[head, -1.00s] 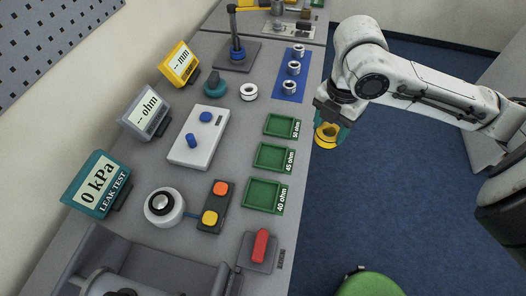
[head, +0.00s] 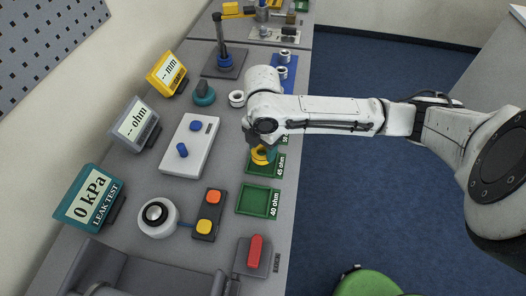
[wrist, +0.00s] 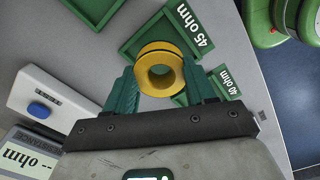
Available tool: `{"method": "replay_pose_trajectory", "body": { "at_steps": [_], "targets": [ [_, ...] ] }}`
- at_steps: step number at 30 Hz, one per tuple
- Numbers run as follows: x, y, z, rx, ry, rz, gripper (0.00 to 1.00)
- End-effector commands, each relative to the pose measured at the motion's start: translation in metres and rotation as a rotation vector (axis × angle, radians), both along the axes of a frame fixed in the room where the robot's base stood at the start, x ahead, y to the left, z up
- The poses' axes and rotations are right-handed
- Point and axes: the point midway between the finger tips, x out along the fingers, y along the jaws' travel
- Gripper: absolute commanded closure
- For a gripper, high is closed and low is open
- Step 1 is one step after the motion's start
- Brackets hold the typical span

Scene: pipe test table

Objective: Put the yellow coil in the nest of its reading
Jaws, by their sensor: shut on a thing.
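My gripper (head: 262,150) is shut on the yellow coil (head: 260,158), a ring with an open centre. In the head view they are over the green 45 ohm nest (head: 249,169). In the wrist view the coil (wrist: 143,63) sits between the green fingers, apart from my palm, overlapping the 45 ohm nest (wrist: 128,46); its height above the nest is unclear. The empty 40 ohm nest (head: 258,201) is nearer. The 50 ohm nest is mostly hidden behind my gripper. The ohm meter (head: 135,123) shows "-- ohm".
A white box with blue knobs (head: 189,146) stands left of the nests. A button box (head: 207,214) and red switch (head: 254,250) are nearer. The table's right edge drops to blue floor.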

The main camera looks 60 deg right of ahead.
Motion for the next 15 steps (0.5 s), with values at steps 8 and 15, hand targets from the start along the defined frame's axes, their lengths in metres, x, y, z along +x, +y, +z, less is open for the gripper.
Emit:
{"method": "replay_pose_trajectory", "body": {
  "at_steps": [8, 15],
  "targets": [
    [-0.001, 0.000, -0.028, 0.000, 0.002, -0.001, 0.84],
    [-0.001, -0.001, -0.029, 0.000, 0.002, -0.001, 0.84]
  ]
}}
